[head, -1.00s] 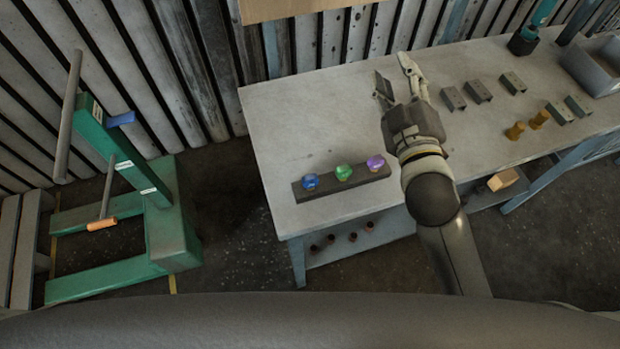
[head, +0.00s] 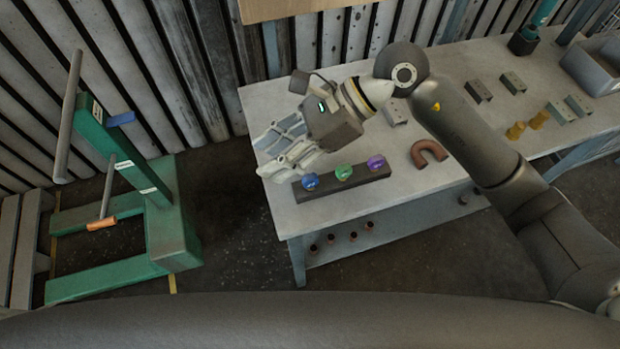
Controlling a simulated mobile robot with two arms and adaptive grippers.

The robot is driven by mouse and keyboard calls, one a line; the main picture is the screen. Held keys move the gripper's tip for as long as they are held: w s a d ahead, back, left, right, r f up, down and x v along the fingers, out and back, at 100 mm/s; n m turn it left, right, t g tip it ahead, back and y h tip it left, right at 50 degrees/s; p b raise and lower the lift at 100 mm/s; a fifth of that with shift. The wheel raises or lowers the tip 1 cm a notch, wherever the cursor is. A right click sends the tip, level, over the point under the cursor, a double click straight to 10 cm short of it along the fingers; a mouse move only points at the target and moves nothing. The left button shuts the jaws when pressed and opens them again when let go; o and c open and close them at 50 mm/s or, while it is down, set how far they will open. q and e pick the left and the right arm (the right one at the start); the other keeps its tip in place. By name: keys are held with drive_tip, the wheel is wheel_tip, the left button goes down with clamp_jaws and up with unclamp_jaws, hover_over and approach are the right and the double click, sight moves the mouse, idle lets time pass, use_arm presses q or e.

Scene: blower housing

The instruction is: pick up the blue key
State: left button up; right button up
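The blue key (head: 310,182) stands at the left end of a dark holder bar (head: 340,187) near the table's front left edge. A green key (head: 343,172) and a purple key (head: 376,162) stand in the same bar to its right. My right gripper (head: 262,160) is above the left part of the table, its fingers pointing left and a little down, just up and left of the blue key. Its fingers are spread apart with nothing seen between them. My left gripper is not in view.
A brown U-shaped pipe (head: 428,152) lies right of the holder. Grey brackets (head: 478,91) and yellow parts (head: 515,131) lie farther right, near a grey bin (head: 596,66). A green press frame (head: 150,200) stands on the floor at left.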

sight(312, 176)
drive_tip(key=w+d+f+n+t+h, duration=0.1)
drive_tip(key=w+d+f+h, duration=0.1)
drive_tip(key=d+h, duration=0.15)
drive_tip(key=w+d+f+t+h, duration=0.1)
drive_tip(key=w+d+f+h, duration=0.15)
drive_tip(key=d, duration=0.25)
drive_tip(key=x, duration=0.1)
drive_tip(key=p+x, duration=0.1)
drive_tip(key=x, duration=0.3)
drive_tip(key=shift+s+d+f+p, duration=0.2)
drive_tip(key=shift+d+f+p, duration=0.05)
drive_tip(key=shift+f+p, duration=0.15)
drive_tip(key=shift+a+f, duration=0.1)
drive_tip(key=shift+f, duration=0.1)
drive_tip(key=p+x, duration=0.2)
drive_tip(key=x, duration=0.2)
drive_tip(key=shift+w+f+p, duration=0.1)
drive_tip(key=shift+w+p, duration=0.1)
drive_tip(key=shift+p, duration=0.1)
drive_tip(key=shift+a+f, duration=0.15)
drive_tip(key=shift+f, duration=0.05)
clamp_jaws()
